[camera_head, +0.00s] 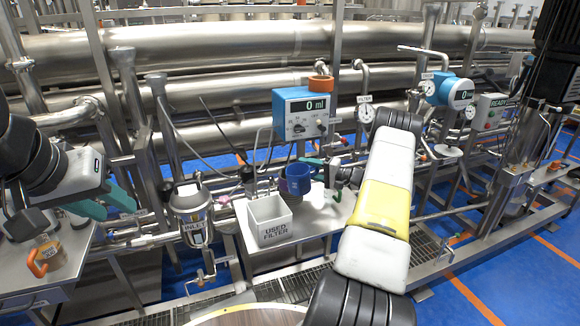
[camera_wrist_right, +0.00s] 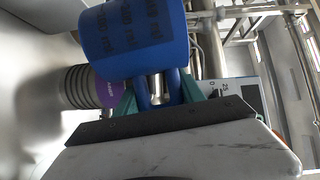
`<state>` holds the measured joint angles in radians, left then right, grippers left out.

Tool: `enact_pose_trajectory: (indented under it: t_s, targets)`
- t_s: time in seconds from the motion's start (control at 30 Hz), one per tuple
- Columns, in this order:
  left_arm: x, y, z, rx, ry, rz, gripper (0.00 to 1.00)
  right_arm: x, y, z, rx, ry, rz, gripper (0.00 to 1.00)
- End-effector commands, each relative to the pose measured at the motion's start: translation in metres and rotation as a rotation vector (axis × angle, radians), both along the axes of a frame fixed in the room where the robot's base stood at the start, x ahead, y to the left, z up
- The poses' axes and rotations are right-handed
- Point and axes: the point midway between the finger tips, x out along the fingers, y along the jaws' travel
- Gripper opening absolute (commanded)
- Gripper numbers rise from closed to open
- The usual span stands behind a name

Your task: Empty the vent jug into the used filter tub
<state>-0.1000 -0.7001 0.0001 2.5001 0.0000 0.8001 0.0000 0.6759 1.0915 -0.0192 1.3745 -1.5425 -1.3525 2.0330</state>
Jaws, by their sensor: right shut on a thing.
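The vent jug is blue with dark markings on its side (camera_head: 299,174). My right gripper (camera_head: 331,175) is shut on its handle. In the right wrist view the jug (camera_wrist_right: 133,38) fills the upper middle, with its handle between the teal fingers of the right gripper (camera_wrist_right: 160,95). In the head view the jug looks roughly upright; its contents are hidden. The white open tub lettered USED FILTER (camera_head: 272,229) stands on the steel shelf just left of and below the jug. My left gripper (camera_head: 104,205) is at the far left, its teal fingers apart and empty.
A purple-banded ribbed fitting (camera_wrist_right: 108,92) is close beside the jug. A steel INLET vessel (camera_head: 193,215) is left of the tub.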

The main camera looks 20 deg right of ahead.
Motion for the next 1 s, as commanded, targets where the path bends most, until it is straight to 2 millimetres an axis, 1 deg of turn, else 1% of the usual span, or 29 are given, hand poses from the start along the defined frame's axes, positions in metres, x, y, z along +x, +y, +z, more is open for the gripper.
enact_pose_trajectory:
  t_s: [0.03, 0.1, 0.23, 0.4, 0.5, 0.57, 1.0]
  targets:
    - [0.000, 0.000, 0.000, 0.000, 0.000, 0.000, 0.36, 0.000, 0.003, 0.011, -0.057, -0.019, 0.002, 0.00]
    - [0.000, 0.000, 0.000, 0.000, 0.000, 0.000, 0.36, -0.001, 0.008, 0.021, -0.151, -0.044, 0.002, 0.00]
    - [0.000, 0.000, 0.000, 0.000, 0.000, 0.000, 0.36, -0.005, 0.022, 0.035, -0.359, -0.098, 0.004, 0.00]
    - [0.000, 0.000, 0.000, 0.000, 0.000, 0.000, 0.36, -0.011, 0.045, 0.030, -0.588, -0.154, 0.004, 0.00]
    - [0.000, 0.000, 0.000, 0.000, 0.000, 0.000, 0.36, -0.014, 0.058, 0.034, -0.721, -0.190, 0.003, 0.00]
    - [0.000, 0.000, 0.000, 0.000, 0.000, 0.000, 0.36, -0.014, 0.055, 0.032, -0.740, -0.193, -0.002, 0.00]
    - [0.000, 0.000, 0.000, 0.000, 0.000, 0.000, 0.36, -0.020, 0.075, 0.041, -0.970, -0.255, 0.000, 0.00]
